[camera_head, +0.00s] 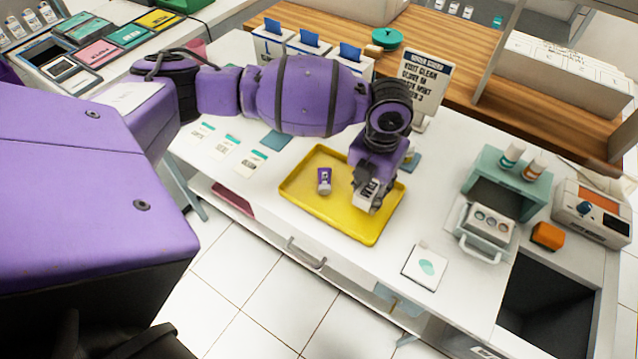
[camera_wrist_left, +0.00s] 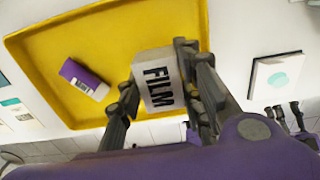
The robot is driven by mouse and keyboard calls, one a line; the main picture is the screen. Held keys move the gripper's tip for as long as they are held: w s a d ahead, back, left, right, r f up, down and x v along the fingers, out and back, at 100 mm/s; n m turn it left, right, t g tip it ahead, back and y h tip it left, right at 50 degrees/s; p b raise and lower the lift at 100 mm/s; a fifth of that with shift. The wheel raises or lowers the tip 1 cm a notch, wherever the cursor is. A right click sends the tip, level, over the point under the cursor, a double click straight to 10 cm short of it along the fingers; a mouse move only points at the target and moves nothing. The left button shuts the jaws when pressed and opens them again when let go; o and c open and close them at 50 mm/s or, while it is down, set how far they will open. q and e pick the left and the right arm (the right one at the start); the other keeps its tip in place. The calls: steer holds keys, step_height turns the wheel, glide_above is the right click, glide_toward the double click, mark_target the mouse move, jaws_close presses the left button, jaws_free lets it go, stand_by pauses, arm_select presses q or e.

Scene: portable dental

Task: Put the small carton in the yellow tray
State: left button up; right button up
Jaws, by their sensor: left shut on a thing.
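The yellow tray (camera_head: 310,210) lies on the white counter in the head view; its floor also shows in the left wrist view (camera_wrist_left: 60,40). My left gripper (camera_head: 366,200) is over the right part of the tray. It is shut on a small white carton (camera_wrist_left: 157,82) marked FILM, with a finger on each side in the left wrist view. I cannot tell whether the carton touches the tray floor. A small purple and white item (camera_head: 324,180) lies in the tray, left of the gripper and apart from it. My right gripper is not in view.
A white card with a teal mark (camera_head: 426,266) lies right of the tray. A teal stand (camera_head: 505,180) and an orange block (camera_head: 547,236) are farther right. A sign (camera_head: 426,78) stands behind the arm. Paper packets (camera_head: 225,143) lie left of the tray.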

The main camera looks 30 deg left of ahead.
mark_target(368, 197)
arm_select(q)
steer(key=shift+f, duration=1.45)
steer(key=o, duration=1)
steer(key=shift+f, duration=0.1)
step_height(368, 197, up, 12)
steer(key=shift+r, duration=0.15)
